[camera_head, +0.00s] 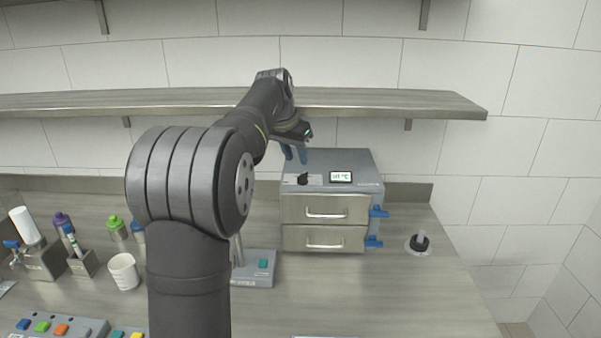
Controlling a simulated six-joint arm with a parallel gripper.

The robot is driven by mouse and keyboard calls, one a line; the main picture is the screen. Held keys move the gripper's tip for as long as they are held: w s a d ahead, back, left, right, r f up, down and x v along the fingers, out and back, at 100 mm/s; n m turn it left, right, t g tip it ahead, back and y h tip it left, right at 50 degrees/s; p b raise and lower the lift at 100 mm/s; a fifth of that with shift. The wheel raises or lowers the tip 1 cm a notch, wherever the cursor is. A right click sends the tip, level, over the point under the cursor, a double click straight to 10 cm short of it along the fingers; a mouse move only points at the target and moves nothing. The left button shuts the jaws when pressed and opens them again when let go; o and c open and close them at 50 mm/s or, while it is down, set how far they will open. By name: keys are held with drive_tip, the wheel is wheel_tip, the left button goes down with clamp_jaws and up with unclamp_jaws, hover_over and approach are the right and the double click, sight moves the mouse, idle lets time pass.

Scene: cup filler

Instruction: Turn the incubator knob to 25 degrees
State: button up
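The incubator (330,208) is a grey box with two drawers, standing on the bench against the tiled wall right of my arm. On its sloped top face are a small black knob (303,177) and a lit display (341,177), which seems to read about 41 °C, though the digits are tiny. My gripper (296,156) hangs above the back left of the incubator's top, just above and left of the knob, apart from it. Its blue fingers point down. They are small and partly hidden by the wrist, so their opening is unclear.
A shelf (430,101) runs along the wall behind my arm. Blue side levers (376,241) stick out from the incubator. Left are a white beaker (123,271), bottles (115,228) and button panels (58,327). A black-knobbed fixture (419,242) sits right; the front right bench is clear.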

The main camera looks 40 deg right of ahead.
sight(301, 175)
drive_tip(key=x, duration=0.7)
drive_tip(key=shift+f, duration=0.1)
clamp_jaws()
